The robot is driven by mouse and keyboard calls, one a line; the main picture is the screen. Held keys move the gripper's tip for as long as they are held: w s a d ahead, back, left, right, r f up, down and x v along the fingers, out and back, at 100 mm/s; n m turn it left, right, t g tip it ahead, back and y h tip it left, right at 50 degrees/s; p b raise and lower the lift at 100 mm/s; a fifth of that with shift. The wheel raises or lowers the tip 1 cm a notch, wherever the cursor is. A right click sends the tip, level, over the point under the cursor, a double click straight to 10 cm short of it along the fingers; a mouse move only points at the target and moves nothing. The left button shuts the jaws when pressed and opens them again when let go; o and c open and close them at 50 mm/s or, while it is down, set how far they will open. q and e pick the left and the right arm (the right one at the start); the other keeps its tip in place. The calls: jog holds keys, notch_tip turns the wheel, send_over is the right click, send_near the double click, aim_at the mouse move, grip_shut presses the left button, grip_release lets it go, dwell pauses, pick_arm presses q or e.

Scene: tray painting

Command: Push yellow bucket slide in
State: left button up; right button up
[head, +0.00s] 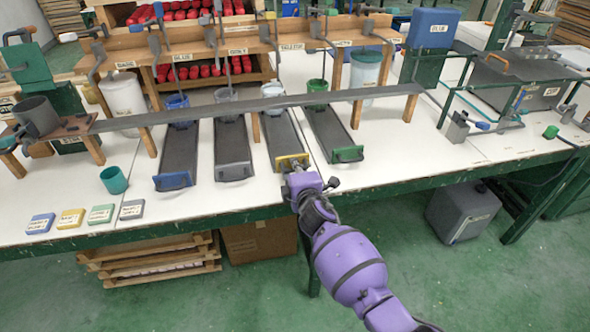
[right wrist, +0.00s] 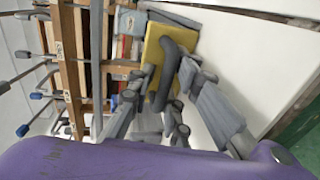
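The yellow bucket slide is a dark channel (head: 284,130) with a yellow front plate (head: 292,162), third of the slides from the left. Its front end sticks out past the long dark rail towards the table's front edge. My right gripper (head: 293,175) is at this front plate. In the right wrist view the yellow plate (right wrist: 161,47) has a dark curved handle (right wrist: 170,70), and the fingers of my right gripper (right wrist: 165,88) lie on either side of it. Whether they press on the handle is not clear. My left gripper is not in view.
A blue-fronted slide (head: 173,181), a grey slide (head: 233,171) and a green-fronted slide (head: 347,154) lie alongside. A long dark rail (head: 200,109) crosses above them. A teal cup (head: 114,180) and several small labelled blocks stand at the left. The table front right of the slides is clear.

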jog(key=shift+s+f, duration=0.1)
jog(key=shift+s+d, duration=0.1)
jog(key=shift+s+d, duration=0.15)
jog(key=shift+s, duration=0.1)
jog(key=v, duration=1.1)
jog(key=shift+s, duration=0.1)
